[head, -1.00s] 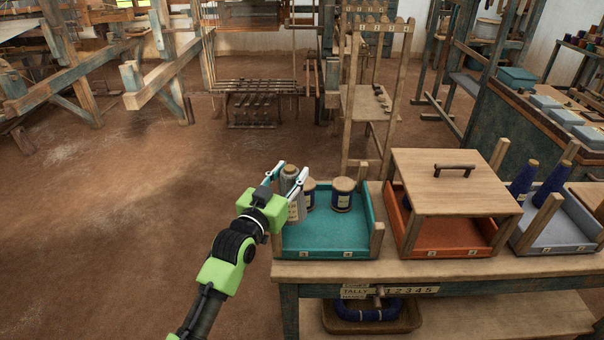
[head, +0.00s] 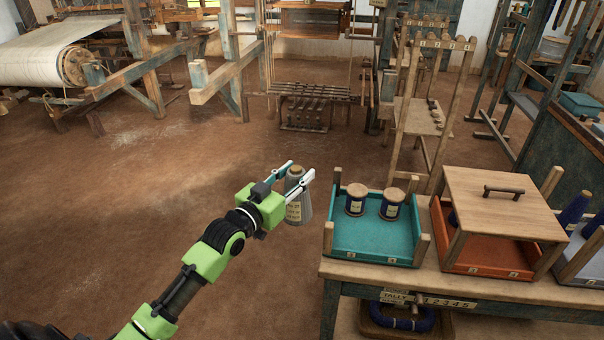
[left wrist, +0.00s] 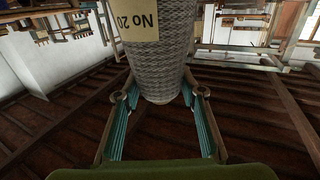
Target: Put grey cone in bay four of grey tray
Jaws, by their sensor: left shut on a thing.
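The grey cone (head: 297,207) with a pale paper label hangs upright over the bare floor, left of the bench. My left gripper (head: 301,170) is shut on it near its top. In the left wrist view the cone (left wrist: 160,62) fills the space between the two fingers, its "No 20" label partly cut off. The grey tray (head: 590,266) shows only in part at the right edge, beyond the orange tray, with blue cones at its back. Its bay four cannot be made out. My right gripper is out of view.
The bench (head: 345,272) carries a teal tray (head: 375,240) with two blue spools and an orange tray (head: 490,258) under a wooden lid (head: 500,203). Wooden posts stand at the tray corners. Loom frames stand behind. The floor left of the bench is clear.

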